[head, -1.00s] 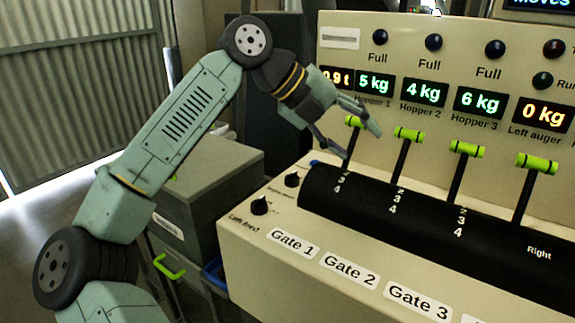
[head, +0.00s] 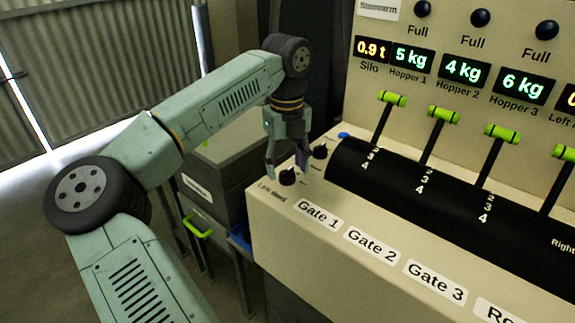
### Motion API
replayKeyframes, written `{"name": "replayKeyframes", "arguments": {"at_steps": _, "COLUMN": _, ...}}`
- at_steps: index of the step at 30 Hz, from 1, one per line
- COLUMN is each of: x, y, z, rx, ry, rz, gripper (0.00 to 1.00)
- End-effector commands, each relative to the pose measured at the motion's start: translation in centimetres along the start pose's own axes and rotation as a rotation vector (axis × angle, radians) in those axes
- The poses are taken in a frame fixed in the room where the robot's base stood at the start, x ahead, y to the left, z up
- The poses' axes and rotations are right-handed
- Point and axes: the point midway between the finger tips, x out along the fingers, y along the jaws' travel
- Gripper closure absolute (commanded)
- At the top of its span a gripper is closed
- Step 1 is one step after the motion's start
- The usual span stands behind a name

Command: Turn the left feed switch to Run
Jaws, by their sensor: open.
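The left feed switch is a small black rotary knob (head: 288,177) near the left end of the cream console ledge, with a partly hidden label beside it. A second similar black knob (head: 319,152) sits just behind it to the right. My gripper (head: 287,173) points down with its fingers apart, above or around the knobs. One finger is left of the front knob and the other is between the two knobs. I cannot tell whether a finger touches either knob. The front knob's pointer direction is too small to read.
Gate levers with green handles (head: 392,98) rise from the black curved cover (head: 380,178) to the right. A small blue button (head: 344,135) is behind the knobs. Grey cabinets (head: 215,195) stand left of the console (head: 300,250). Displays line the back panel.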

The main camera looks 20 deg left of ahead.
Motion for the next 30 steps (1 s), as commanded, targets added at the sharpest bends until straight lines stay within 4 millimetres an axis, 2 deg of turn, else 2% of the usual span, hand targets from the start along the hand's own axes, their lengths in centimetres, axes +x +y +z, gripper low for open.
{"name": "replayKeyframes", "arguments": {"at_steps": 6, "x": 1.5, "y": 0.0, "z": 0.0, "rx": 0.002, "ry": 0.0, "rz": -0.001, "gripper": 0.47}}
{"name": "replayKeyframes", "arguments": {"at_steps": 14, "x": 1.6, "y": -0.1, "z": 0.0, "rx": 0.002, "ry": -0.001, "rz": -0.001, "gripper": 0.47}}
{"name": "replayKeyframes", "arguments": {"at_steps": 30, "x": 1.6, "y": -0.1, "z": 0.0, "rx": 0.002, "ry": -0.001, "rz": -0.001, "gripper": 0.83}}
